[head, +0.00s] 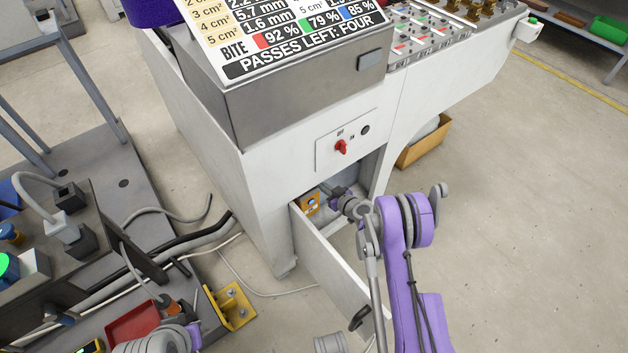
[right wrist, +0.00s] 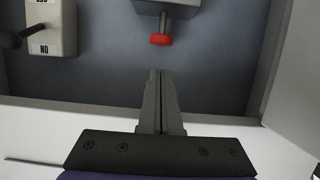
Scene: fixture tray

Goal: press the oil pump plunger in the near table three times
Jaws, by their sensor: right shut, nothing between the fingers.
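In the right wrist view a red knob (right wrist: 160,40) on a short grey rod sticks out from a light grey block (right wrist: 168,3); it looks like the pump plunger. My right gripper (right wrist: 160,76) is shut and empty. Its fingertips point at the knob, with a gap showing between them in the picture. In the head view the right gripper (head: 338,192) reaches into the open lower compartment of the white machine (head: 260,190). The plunger is not clearly visible there. Parts of my left arm show at the bottom left, but its gripper cannot be made out.
A cream switch box (right wrist: 50,25) marked ON, with a dark lever, is left of the knob. The open compartment door (head: 335,265) stands left of my right arm.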

